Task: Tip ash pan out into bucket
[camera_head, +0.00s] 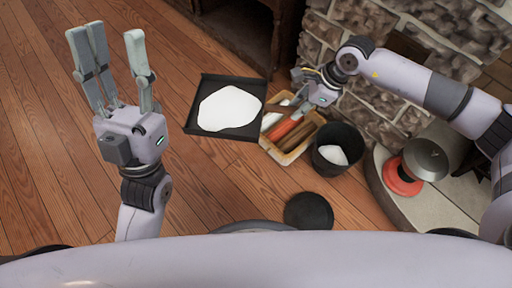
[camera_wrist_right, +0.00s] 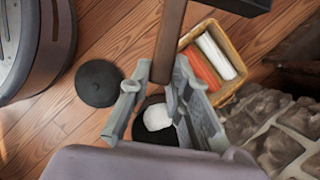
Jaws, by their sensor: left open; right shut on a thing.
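The ash pan (camera_head: 194,117) is a flat, dark square pan with a heap of white ash (camera_head: 229,108) on it, at the centre of the head view. It looks roughly level. My right gripper (camera_head: 303,97) is shut on its brown handle (camera_wrist_right: 170,38), and only a dark corner of the pan (camera_wrist_right: 240,4) shows in the right wrist view. The black bucket (camera_head: 350,168) stands right of and below the pan, with some white ash (camera_head: 333,155) inside. The bucket also shows between my fingers (camera_wrist_right: 153,137). My left gripper (camera_head: 112,70) is open and empty, left of the pan.
A round black lid (camera_head: 308,210) lies on the floor. A stone fireplace wall (camera_head: 380,120) and raised hearth (camera_head: 375,185) are on the right. The wooden floor at left is clear.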

